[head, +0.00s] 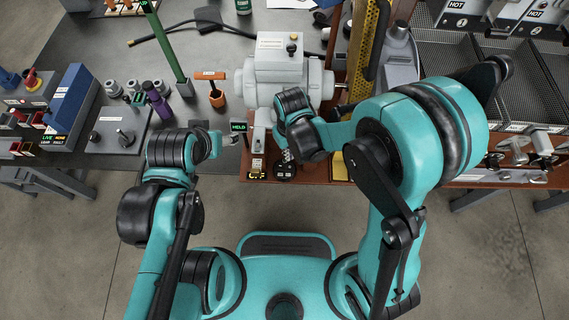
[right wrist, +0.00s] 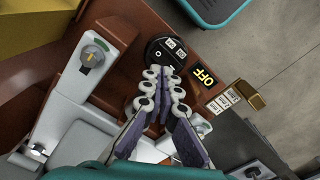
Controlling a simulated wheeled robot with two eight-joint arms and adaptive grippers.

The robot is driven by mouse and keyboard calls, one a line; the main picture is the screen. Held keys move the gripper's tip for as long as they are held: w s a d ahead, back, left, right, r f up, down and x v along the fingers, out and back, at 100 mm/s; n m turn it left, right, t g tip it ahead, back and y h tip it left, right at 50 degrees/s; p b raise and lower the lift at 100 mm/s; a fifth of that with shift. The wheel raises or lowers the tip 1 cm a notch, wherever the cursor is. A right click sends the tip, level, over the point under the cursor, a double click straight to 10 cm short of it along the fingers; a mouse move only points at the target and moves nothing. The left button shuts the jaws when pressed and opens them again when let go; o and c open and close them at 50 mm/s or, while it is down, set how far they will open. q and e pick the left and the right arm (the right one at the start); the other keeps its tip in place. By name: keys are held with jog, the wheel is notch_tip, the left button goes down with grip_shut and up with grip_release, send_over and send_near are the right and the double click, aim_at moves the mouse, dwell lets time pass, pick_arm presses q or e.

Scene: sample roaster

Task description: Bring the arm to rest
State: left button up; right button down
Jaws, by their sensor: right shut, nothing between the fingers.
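My right arm (head: 430,120) reaches in over the brown bench beside the light grey machine. My right gripper (right wrist: 163,75) is shut and empty; its fingertips meet over or close to a black round dial (right wrist: 158,54) on the bench edge. Whether they touch it I cannot tell.
A grey machine (head: 277,72) stands just beyond the right gripper. Metal trays (head: 485,85) lie at right. Floor in front is clear.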

dwell(0.3)
jog(key=s+d+r+m+t, duration=0.2)
jog(key=d+r+m+t, duration=0.1)
jog(key=d+r, duration=0.6)
jog(key=s+d+r+m+t, duration=0.3)
jog(key=d+r+t, duration=0.1)
jog(key=d+r, duration=0.4)
jog(key=shift+d+r, duration=0.4)
jog(key=shift+s, duration=0.1)
